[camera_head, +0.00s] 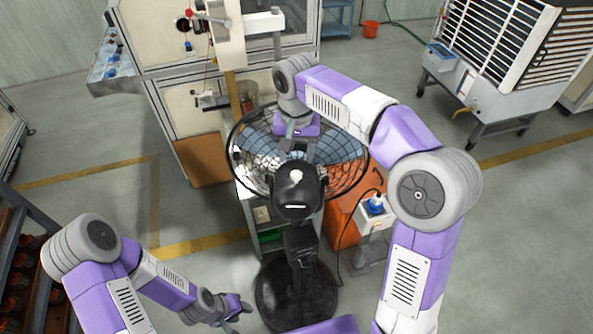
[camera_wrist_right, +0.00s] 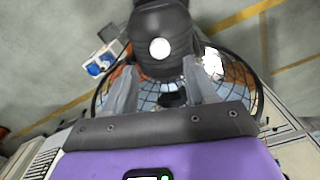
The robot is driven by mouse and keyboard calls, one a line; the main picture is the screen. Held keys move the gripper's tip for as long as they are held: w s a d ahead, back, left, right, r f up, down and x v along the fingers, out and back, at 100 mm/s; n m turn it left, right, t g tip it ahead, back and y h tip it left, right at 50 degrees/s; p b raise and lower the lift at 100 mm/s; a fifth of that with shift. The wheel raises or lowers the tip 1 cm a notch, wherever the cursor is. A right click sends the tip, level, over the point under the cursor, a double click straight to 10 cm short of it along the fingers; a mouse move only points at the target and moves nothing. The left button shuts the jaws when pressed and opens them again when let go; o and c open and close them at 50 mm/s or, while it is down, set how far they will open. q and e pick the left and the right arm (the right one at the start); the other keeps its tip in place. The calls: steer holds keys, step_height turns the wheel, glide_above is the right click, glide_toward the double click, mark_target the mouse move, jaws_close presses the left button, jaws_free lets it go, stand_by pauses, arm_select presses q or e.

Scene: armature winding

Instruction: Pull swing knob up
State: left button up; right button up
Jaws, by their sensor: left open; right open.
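The swing knob (camera_head: 296,175) is a small white cap on top of the black motor housing (camera_head: 297,198) of a standing fan. In the right wrist view the knob (camera_wrist_right: 160,48) shows as a white disc, beyond the fingertips and roughly centred between them. My right gripper (camera_head: 299,150) is above the fan cage, just behind the housing, pointing toward the knob. Its two grey fingers stand apart in the right wrist view (camera_wrist_right: 159,72), with nothing between them. Whether a finger touches the housing cannot be told. My left gripper (camera_head: 237,308) is open and empty, low at the left of the fan base.
The round wire fan cage (camera_head: 345,183) lies below my right gripper. An orange cabinet (camera_head: 345,217) and a small box with a blue-topped knob (camera_head: 376,205) stand at its right. A machine (camera_head: 190,100) stands behind. Free floor lies at the left.

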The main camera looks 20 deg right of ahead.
mark_target(296, 173)
step_height(296, 173, down, 6)
steer(key=shift+f, duration=0.15)
stand_by(0.3)
jaws_close()
